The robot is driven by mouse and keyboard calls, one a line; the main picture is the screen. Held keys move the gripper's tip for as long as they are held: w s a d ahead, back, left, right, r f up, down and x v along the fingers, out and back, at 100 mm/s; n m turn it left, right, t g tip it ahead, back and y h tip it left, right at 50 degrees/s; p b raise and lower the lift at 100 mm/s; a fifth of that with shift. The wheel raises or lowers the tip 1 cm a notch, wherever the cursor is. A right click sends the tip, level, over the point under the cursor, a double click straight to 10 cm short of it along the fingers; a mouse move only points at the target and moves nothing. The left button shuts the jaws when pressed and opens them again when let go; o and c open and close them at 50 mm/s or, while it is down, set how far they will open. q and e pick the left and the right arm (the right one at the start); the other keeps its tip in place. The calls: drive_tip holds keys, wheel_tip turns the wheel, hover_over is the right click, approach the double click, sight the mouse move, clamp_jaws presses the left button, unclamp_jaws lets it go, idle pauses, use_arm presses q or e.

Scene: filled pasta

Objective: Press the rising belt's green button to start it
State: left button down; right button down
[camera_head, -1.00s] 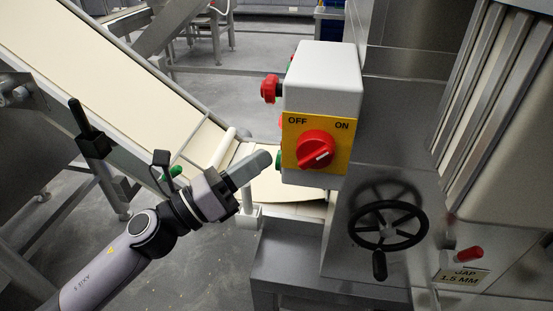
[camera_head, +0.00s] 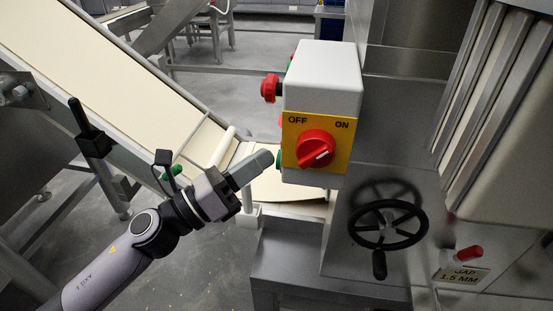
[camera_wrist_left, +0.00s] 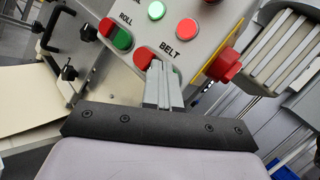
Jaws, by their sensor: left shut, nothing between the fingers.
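The control box (camera_head: 322,75) is white with a yellow OFF/ON panel and red rotary switch (camera_head: 316,149). Its button face, turned left in the head view, shows in the left wrist view with labels ROLL and BELT. A red button (camera_wrist_left: 143,57) sits by the BELT label; the spot beside it is hidden behind my fingers. In the head view a green button (camera_head: 279,159) sticks out from the box's left side. My left gripper (camera_head: 268,156) is shut and empty, its fingertips right at that button; I cannot tell whether they touch. My right gripper is not in view.
The cream rising belt (camera_head: 95,75) slopes down from upper left to the machine. A red mushroom knob (camera_head: 269,88) juts from the box above my fingers. A black handwheel (camera_head: 388,225) is at right. The wrist view shows ROLL's green button (camera_wrist_left: 122,40) and a lit red lamp (camera_wrist_left: 187,29).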

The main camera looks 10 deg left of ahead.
use_arm(q)
drive_tip(key=shift+a, duration=0.65)
drive_tip(key=shift+a, duration=0.1)
drive_tip(key=a+b, duration=0.2)
drive_tip(key=a, duration=0.2)
drive_tip(key=shift+a+b, duration=0.35)
drive_tip(key=shift+a, duration=0.05)
drive_tip(key=shift+w, duration=0.1)
